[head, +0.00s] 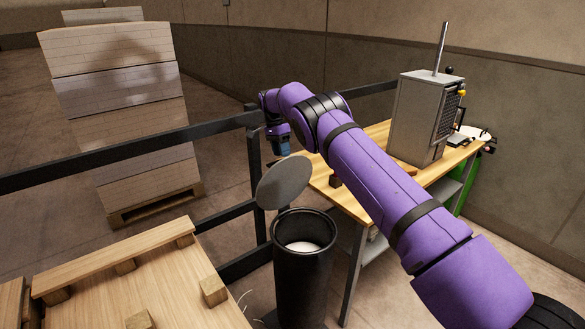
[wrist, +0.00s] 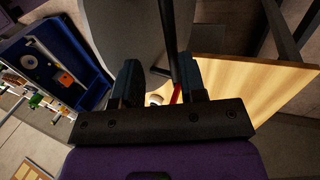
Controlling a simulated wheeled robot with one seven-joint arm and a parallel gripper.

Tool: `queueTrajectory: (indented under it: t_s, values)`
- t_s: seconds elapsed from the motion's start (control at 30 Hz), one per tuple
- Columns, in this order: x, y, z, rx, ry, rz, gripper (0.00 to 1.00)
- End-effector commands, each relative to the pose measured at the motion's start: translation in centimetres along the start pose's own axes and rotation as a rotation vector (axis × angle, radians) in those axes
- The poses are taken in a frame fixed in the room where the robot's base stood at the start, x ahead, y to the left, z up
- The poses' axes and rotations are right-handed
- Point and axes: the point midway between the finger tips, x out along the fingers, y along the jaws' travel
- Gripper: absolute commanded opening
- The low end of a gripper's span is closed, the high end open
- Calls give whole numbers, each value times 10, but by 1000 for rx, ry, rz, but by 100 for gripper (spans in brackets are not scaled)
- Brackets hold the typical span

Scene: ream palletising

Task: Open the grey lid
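The grey lid (head: 285,182) is a round disc standing steeply tilted up at the back rim of a tall black bin (head: 301,270). The bin's mouth is uncovered and something white shows inside. My gripper (head: 280,143) is above the lid, beyond its upper edge, at the end of my purple arm. In the wrist view the two fingers of my gripper (wrist: 159,84) stand wide apart with nothing clamped between them. A large grey surface, apparently the lid (wrist: 122,30), lies beyond the fingers; any contact is unclear.
A black railing (head: 130,152) runs behind the bin. A wooden workbench (head: 345,201) with a grey machine (head: 418,118) is at the right. A pallet (head: 130,270) lies front left, and stacked reams (head: 120,100) stand beyond the railing. The wrist view shows a blue toolbox (wrist: 73,50).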

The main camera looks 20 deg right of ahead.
Motion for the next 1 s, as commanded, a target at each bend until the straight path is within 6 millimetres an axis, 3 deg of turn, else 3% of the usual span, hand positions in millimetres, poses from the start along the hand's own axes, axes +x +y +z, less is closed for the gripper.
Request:
queueTrajectory:
  t_s: [0.47,1.0]
  values:
    - [8,37,15,-1,-1,0,38]
    - [24,102,40,-2,-1,1,38]
